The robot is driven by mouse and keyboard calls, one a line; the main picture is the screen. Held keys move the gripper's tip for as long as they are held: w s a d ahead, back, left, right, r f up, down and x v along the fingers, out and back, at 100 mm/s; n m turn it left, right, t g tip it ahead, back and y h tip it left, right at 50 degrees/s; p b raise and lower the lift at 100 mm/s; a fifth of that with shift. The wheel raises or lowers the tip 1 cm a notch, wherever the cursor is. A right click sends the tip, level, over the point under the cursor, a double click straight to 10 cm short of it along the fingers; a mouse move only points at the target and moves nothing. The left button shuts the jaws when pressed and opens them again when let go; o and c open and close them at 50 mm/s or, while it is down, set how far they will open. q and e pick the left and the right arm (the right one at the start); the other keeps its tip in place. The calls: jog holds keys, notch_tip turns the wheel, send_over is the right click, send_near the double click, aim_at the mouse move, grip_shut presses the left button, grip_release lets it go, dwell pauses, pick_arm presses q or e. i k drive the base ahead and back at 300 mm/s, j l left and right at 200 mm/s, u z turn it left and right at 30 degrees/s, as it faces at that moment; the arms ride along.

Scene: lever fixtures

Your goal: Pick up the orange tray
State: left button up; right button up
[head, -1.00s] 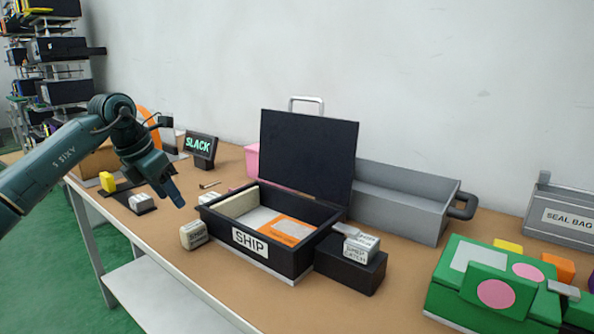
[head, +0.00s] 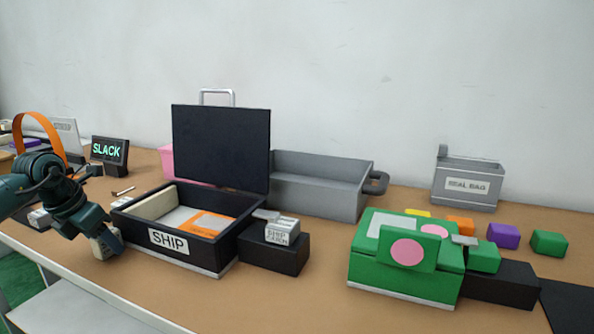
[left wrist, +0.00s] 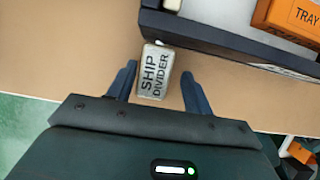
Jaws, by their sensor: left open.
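The orange tray (head: 213,223) lies flat inside the open black SHIP box (head: 168,253). In the left wrist view the orange tray (left wrist: 294,16), marked TRAY, is at the upper right corner, cut off by the frame. My left gripper (head: 107,245) is low over the table, left of the box. Its fingers (left wrist: 160,85) are open in the left wrist view, on either side of a pale block marked SHIP DIVIDER (left wrist: 154,73). The tray is outside the fingers. My right gripper is not in view.
The box's black lid (head: 221,148) stands upright behind it. A black block (head: 275,254) with a small labelled piece stands right of the box. A grey bin (head: 318,190) is behind, and a green case (head: 405,262) farther right. The table front between box and case is clear.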

aim_at(205, 224)
jog(key=k+j, duration=0.3)
jog(key=k, duration=0.15)
jog(key=k+j, duration=0.25)
jog(key=k, duration=0.2)
jog(key=k+j, duration=0.3)
jog(key=k, duration=0.15)
